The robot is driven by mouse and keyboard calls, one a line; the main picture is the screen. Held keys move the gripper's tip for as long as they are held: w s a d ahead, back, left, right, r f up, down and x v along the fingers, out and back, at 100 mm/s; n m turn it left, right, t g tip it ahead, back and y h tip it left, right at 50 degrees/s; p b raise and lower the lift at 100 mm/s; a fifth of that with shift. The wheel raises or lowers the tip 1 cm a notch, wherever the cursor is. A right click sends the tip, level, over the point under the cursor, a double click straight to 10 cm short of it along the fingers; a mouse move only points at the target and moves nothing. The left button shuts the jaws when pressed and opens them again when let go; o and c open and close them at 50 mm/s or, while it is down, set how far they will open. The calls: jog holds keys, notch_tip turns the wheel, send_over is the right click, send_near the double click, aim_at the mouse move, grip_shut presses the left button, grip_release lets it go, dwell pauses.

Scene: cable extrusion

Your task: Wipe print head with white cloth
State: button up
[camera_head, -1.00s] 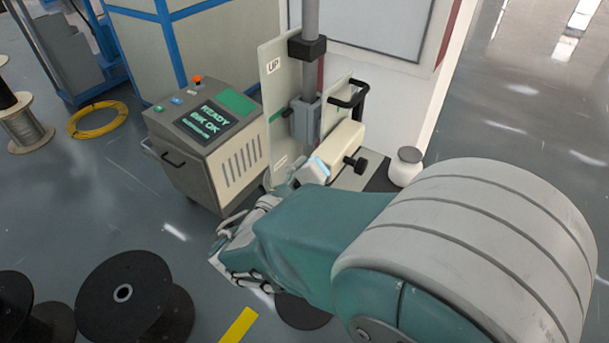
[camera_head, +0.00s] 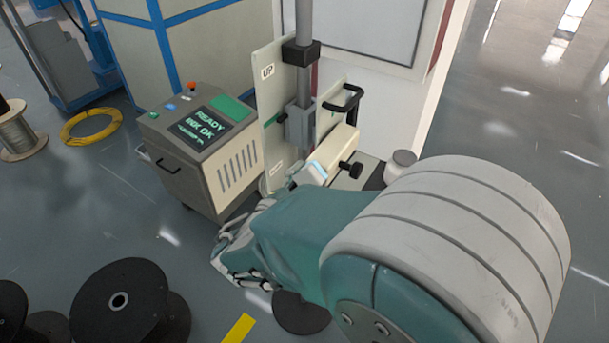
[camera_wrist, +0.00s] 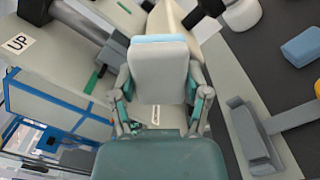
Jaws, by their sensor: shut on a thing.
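The print head (camera_head: 338,150) is a cream block on the upright post, with a black knob on its side. In the wrist view its cream body (camera_wrist: 172,22) shows at the top, beyond the gripper. My gripper (camera_wrist: 158,88) is shut on a pale, flat, rounded pad, which I take to be the white cloth (camera_wrist: 158,75). The cloth's far end is at the print head, with a light blue strip (camera_wrist: 160,38) along that edge. The same pale pad (camera_head: 308,175) shows in the head view. Whether it presses on the head cannot be told. My arm hides most of the gripper there.
A control cabinet (camera_head: 205,150) with a lit screen stands left of the post. A white jar (camera_head: 399,166) is at the right. A blue block (camera_wrist: 301,47) and a grey clamp-like part (camera_wrist: 252,135) lie on the right. Black spools (camera_head: 120,300) stand on the floor at lower left.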

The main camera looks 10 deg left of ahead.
jog(key=shift+f, duration=1.65)
jog(key=shift+r, duration=0.1)
jog(key=shift+w+r, duration=0.1)
jog(key=shift+r, duration=1.9)
jog(key=shift+v, duration=3)
jog(key=shift+v, duration=1.5)
jog(key=shift+f, duration=0.15)
